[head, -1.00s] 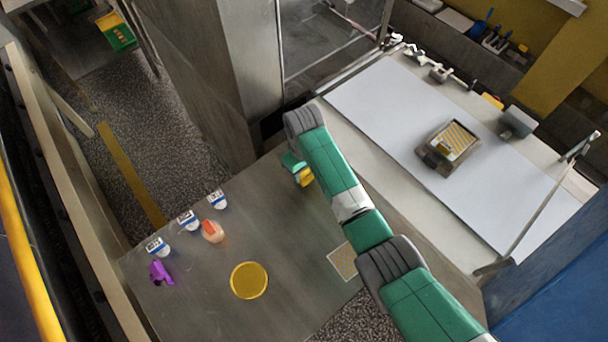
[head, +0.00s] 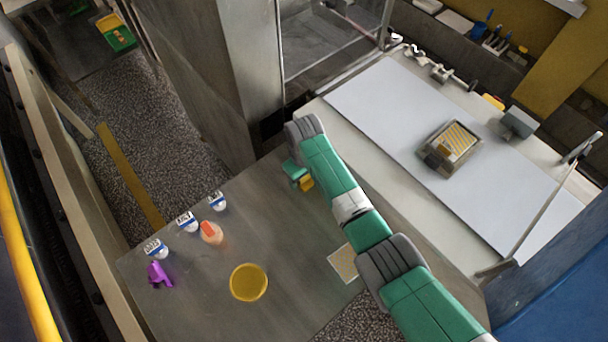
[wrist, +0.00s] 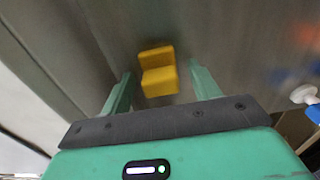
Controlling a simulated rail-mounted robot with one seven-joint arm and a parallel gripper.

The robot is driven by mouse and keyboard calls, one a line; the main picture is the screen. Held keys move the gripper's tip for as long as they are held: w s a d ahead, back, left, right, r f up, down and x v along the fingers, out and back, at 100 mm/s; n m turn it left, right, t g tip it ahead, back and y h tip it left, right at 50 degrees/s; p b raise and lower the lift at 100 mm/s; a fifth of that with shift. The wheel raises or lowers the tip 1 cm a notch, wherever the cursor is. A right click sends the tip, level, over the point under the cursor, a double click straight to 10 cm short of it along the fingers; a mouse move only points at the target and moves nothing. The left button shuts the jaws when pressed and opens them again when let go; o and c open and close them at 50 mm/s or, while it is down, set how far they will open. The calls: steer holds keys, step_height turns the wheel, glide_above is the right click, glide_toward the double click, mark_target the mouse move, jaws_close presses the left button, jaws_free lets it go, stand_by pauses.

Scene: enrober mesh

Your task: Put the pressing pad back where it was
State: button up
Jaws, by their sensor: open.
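A yellow stepped block (head: 306,184), which looks like the pressing pad, is at the far edge of the grey table, just beside my gripper (head: 296,172). In the wrist view the yellow block (wrist: 158,72) shows between the two green fingers of my gripper (wrist: 160,70), with a gap on each side. My gripper is open and holds nothing. I cannot tell how far the block lies beyond the fingertips. My arm hides part of the table's right side.
On the grey table (head: 190,260) are a yellow disc (head: 248,283), a patterned sheet (head: 343,262), a purple piece (head: 159,274), a red-topped pale piece (head: 211,233) and several labelled white pots (head: 187,221). A patterned tray (head: 450,149) sits on the white belt (head: 385,110).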

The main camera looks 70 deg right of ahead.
step_height(320, 180, up, 12)
steer(key=p, duration=0.1)
steer(key=shift+r+p, duration=0.15)
steer(key=shift+p, duration=0.25)
